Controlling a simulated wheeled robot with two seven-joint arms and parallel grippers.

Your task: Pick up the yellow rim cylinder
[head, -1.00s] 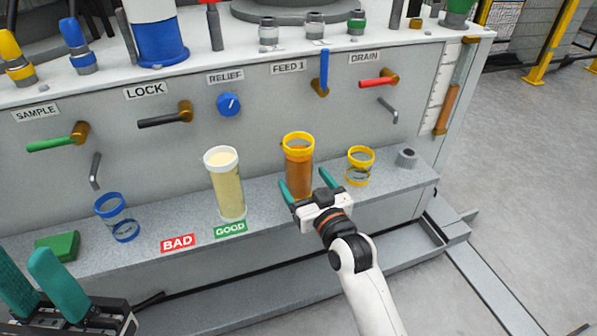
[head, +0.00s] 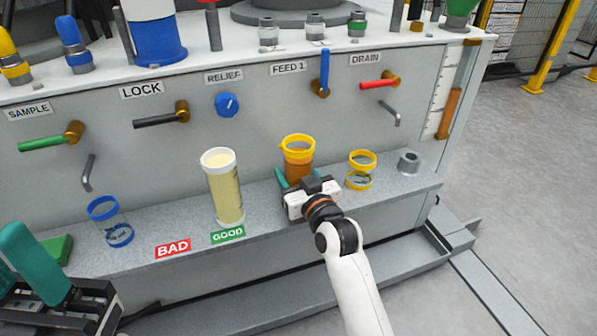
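A tall cylinder with a yellow rim and orange-brown contents (head: 298,165) stands upright on the grey ledge (head: 265,205). A smaller, clear yellow-rimmed vessel (head: 361,170) stands to its right. My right gripper (head: 299,177) is at the tall cylinder's lower part, with a teal finger on each side. Its body hides the cylinder's base, and I cannot tell whether the fingers press on it. My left gripper (head: 18,270) is at the lower left edge, partly cut off, with its teal fingers apart and nothing seen between them.
A white-rimmed pale cylinder (head: 222,187) stands left of the tall one, behind the GOOD label (head: 228,234). A blue-rimmed clear vessel (head: 110,220) and a green block (head: 58,249) are farther left. Valve handles project above the ledge.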

